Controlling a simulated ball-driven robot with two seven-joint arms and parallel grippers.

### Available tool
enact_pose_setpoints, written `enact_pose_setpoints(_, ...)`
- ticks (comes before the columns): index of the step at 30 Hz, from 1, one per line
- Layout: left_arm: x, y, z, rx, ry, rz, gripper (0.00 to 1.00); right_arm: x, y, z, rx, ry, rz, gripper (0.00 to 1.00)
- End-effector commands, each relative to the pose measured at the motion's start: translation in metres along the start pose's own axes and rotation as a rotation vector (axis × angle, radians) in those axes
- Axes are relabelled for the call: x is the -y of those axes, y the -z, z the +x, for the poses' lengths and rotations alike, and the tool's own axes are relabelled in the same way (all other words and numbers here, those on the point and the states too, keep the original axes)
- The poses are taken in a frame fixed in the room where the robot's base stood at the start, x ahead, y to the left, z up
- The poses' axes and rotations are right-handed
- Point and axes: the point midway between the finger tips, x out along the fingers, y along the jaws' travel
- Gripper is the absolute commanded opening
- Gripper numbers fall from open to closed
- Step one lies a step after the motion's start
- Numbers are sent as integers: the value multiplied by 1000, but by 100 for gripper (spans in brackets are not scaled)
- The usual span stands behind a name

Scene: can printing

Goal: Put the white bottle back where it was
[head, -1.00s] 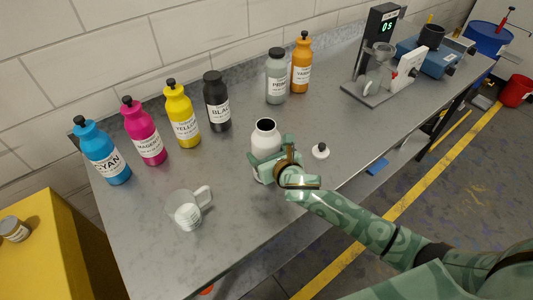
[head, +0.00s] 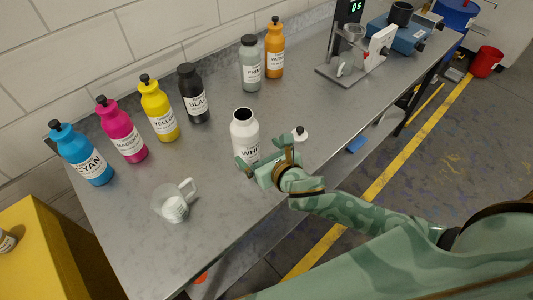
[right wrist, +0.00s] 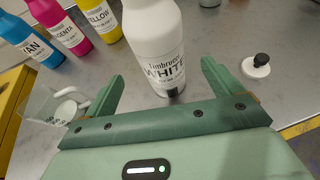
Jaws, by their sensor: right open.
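The white bottle (head: 245,132) stands upright on the grey table without its cap, its dark mouth open. Its label shows in the right wrist view (right wrist: 160,40). My right gripper (head: 264,154) is open on the near side of the bottle, low by the table. In the right wrist view the fingers of the gripper (right wrist: 163,72) spread to either side of the bottle, which stands in front of the palm with a gap. A white cap with a black knob (head: 299,133) lies on the table right of the bottle. My left gripper is not in view.
Cyan (head: 82,155), magenta (head: 122,131), yellow (head: 158,112) and black (head: 194,95) bottles line the wall. A grey bottle (head: 251,65) and an orange bottle (head: 275,50) stand farther right, after a gap. A clear cup (head: 173,202) is left of my gripper.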

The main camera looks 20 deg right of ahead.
Motion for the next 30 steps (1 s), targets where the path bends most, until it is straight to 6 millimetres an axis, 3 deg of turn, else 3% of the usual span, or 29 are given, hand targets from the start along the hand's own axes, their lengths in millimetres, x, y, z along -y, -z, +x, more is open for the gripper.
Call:
enact_pose_setpoints(3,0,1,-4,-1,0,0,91,0,-1,-21,0,0,-1,91)
enact_pose_setpoints(8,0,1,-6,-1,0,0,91,0,0,-34,0,1,1,91)
enact_pose_setpoints(30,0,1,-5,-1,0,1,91,0,0,-34,1,1,0,91)
